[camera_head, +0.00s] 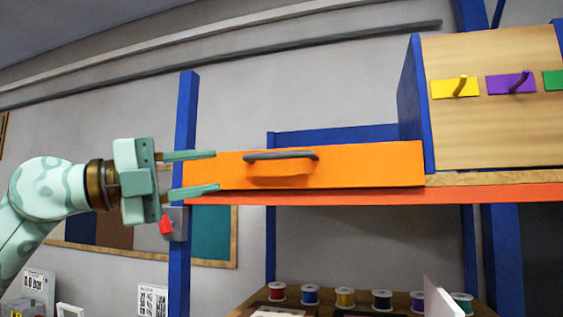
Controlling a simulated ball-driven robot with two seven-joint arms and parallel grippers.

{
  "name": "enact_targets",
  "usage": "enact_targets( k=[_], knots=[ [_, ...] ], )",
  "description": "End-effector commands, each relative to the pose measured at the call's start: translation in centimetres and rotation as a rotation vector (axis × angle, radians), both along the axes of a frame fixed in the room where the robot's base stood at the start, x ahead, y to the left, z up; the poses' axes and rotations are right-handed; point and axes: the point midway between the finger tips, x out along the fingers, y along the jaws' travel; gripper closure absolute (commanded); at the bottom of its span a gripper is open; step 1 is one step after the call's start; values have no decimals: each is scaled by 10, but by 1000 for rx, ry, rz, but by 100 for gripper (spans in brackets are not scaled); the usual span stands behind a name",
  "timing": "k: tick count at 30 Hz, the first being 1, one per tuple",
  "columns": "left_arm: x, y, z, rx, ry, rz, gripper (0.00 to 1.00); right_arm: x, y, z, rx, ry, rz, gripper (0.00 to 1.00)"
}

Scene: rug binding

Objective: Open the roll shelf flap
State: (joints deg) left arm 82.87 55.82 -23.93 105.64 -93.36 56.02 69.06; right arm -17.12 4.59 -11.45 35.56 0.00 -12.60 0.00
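The roll shelf flap (370,167) is an orange panel along the front of the upper shelf. It stands upright and looks closed. A dark grey bar handle (282,155) sits on its left half. My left gripper (218,172) reaches in from the left with its two pale green fingers wide apart, one above the other. Its fingertips overlap the flap's left end in the picture, left of the handle, with nothing between them. I cannot tell whether they touch the flap. My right gripper is not in view.
A blue upright post (180,250) stands behind my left gripper, with a grey box and red switch (167,226) on it. A wooden peg board (490,130) is at the right. Several thread spools (345,297) stand on the lower shelf (400,300).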

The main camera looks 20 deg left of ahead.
Motion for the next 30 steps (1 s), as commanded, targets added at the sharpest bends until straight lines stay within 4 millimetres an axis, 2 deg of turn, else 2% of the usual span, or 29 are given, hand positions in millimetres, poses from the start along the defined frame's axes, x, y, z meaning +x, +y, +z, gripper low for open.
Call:
enact_targets(
  k=[3, 7, 11, 21, 25, 30],
  knots=[
    [-8, 19, 15, 18, 39, 70, 66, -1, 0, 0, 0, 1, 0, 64],
    [-5, 18, 20, 20, 55, 85, 66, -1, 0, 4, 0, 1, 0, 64],
    [9, 0, 24, 20, 56, 80, 66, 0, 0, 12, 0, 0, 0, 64],
    [67, -63, 36, 19, 56, 78, 66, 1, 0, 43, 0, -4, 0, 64],
    [84, -80, 38, 20, 55, 80, 66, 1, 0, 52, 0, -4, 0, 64],
    [96, -93, 39, 20, 54, 81, 66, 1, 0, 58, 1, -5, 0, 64]
  ],
)
